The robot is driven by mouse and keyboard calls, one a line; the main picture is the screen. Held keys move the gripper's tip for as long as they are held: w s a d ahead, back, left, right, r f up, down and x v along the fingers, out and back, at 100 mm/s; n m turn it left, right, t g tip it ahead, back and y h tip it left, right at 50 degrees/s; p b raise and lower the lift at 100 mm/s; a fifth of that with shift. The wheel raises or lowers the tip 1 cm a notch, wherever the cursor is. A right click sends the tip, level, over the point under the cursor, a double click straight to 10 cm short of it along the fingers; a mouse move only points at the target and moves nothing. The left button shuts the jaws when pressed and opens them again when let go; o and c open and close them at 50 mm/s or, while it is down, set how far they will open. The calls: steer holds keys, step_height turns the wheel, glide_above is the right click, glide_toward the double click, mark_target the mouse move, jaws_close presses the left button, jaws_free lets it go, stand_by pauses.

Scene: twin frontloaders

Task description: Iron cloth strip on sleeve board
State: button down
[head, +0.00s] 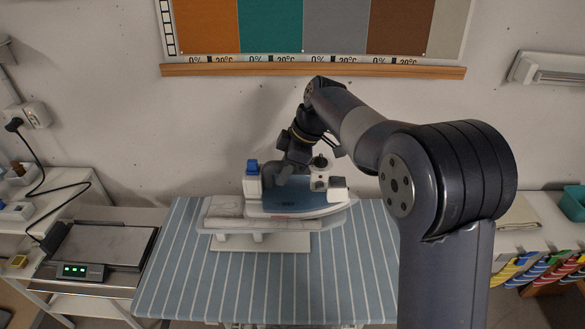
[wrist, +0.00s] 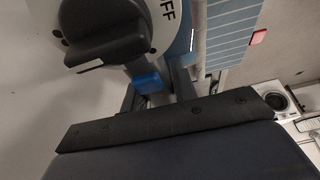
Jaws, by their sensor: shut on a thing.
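The blue and white iron (head: 290,203) rests flat over the sleeve board (head: 262,241), which stands on the striped ironing board. My gripper (head: 284,174) is shut on the iron at its handle, from above; the fingers hide most of the handle. The iron has a blue cap at its left end, and the cap also shows in the wrist view (wrist: 147,80). A pale, marked strip (head: 224,208) on the left end of the sleeve board looks like the cloth strip. The iron hides part of it. In the wrist view a dial marked OFF (wrist: 166,12) shows near my dark gripper parts.
The ironing board (head: 180,270) has free room in front of the sleeve board. A scale-like device (head: 105,245) with green lights stands on the left, with a black cable behind. Colour panels and a wooden rail (head: 310,71) are on the wall. Coloured pieces lie at the right.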

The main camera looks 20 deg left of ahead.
mark_target(252, 161)
steer(key=shift+s+a+p, duration=0.3)
steer(key=shift+s+a, duration=0.05)
steer(key=shift+a, duration=1)
steer(key=shift+s+a+p, duration=0.3)
steer(key=shift+a+p, duration=0.05)
steer(key=shift+a, duration=1.05)
steer(key=shift+s+a+p, duration=0.3)
steer(key=shift+s+a, duration=0.05)
steer(key=shift+a, duration=1)
steer(key=s+a+p, duration=0.3)
steer(key=a, duration=1.2)
steer(key=shift+s+a+p, duration=0.3)
steer(key=shift+s+a, duration=0.05)
steer(key=shift+r, duration=0.1)
step_height(252, 161, up, 4)
steer(key=shift+s, duration=0.1)
